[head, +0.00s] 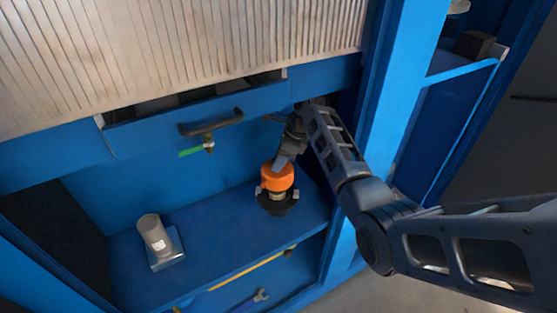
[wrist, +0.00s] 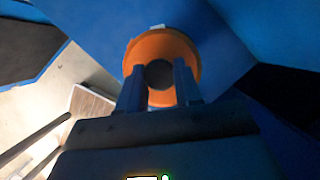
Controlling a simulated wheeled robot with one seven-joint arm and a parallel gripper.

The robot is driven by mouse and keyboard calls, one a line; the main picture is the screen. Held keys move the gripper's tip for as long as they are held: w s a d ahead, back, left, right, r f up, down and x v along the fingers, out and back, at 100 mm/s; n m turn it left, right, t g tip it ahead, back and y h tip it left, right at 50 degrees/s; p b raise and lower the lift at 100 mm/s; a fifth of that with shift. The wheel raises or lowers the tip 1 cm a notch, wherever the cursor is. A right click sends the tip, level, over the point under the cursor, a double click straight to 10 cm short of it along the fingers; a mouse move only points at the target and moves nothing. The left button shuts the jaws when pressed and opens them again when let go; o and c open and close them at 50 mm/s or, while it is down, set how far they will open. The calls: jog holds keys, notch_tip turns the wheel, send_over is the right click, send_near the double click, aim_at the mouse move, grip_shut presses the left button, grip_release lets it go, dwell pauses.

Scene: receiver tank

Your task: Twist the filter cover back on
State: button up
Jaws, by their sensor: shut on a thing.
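The orange filter cover (head: 278,176) is on top of a filter body (head: 277,197) with a dark round base, on the blue shelf. Whether the cover is seated or just resting there cannot be told. My gripper (head: 281,163) comes down from above and is shut on the cover. In the wrist view the cover (wrist: 161,50) shows as an orange disc with a dark round middle, and the two fingers of my gripper (wrist: 160,88) stand on either side of that middle. The fingertips' contact is partly hidden in the head view.
A grey cylinder (head: 153,231) on a small plate stands at the shelf's left. A green-handled valve (head: 197,149) and a black handle (head: 211,122) are on the back panel. A blue cabinet post (head: 393,110) stands close to my arm. A wrench (head: 251,300) lies below. The shelf's middle is clear.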

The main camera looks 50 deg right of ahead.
aim_at(283, 170)
jog(key=shift+f+b, duration=1.15)
jog(key=shift+b, duration=0.1)
jog(key=shift+f+b, duration=0.8)
jog(key=shift+f, duration=1.5)
jog(key=shift+f+p, duration=0.15)
jog(key=shift+p, duration=0.55)
jog(key=shift+m+p, duration=0.4)
jog(key=shift+p, duration=0.2)
jog(key=shift+a+m+t+h+p, duration=0.1)
jog(key=shift+m+t+h+p, duration=0.4)
jog(key=shift+m+p, duration=0.85)
jog(key=shift+a+m+h, duration=0.15)
jog(key=shift+m+h, duration=0.35)
jog(key=shift+m, duration=0.45)
jog(key=shift+m+h, duration=0.4)
jog(key=shift+m, duration=0.5)
